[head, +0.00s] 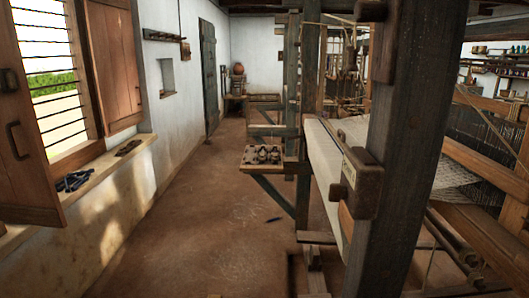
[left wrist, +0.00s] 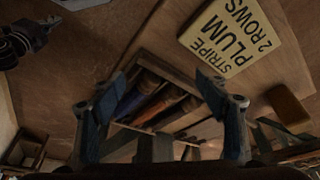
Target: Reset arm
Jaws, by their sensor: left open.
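My left gripper (left wrist: 162,92) shows in the left wrist view. Its two blue-grey fingers stand wide apart with nothing held between them. Past the fingers is a wooden tray (left wrist: 190,76) with compartments holding several long pieces, one blue and others reddish brown. These pieces are dim and partly hidden by the fingers.
A card (left wrist: 232,38) reading "STRIPE PLUM 2 ROWS" and a wooden block (left wrist: 287,104) lie near the tray. The loom's thick post (head: 405,120) stands close on the right. A small shelf (head: 250,168) juts over the aisle. A dark blue piece (head: 274,219) lies on the mostly clear floor.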

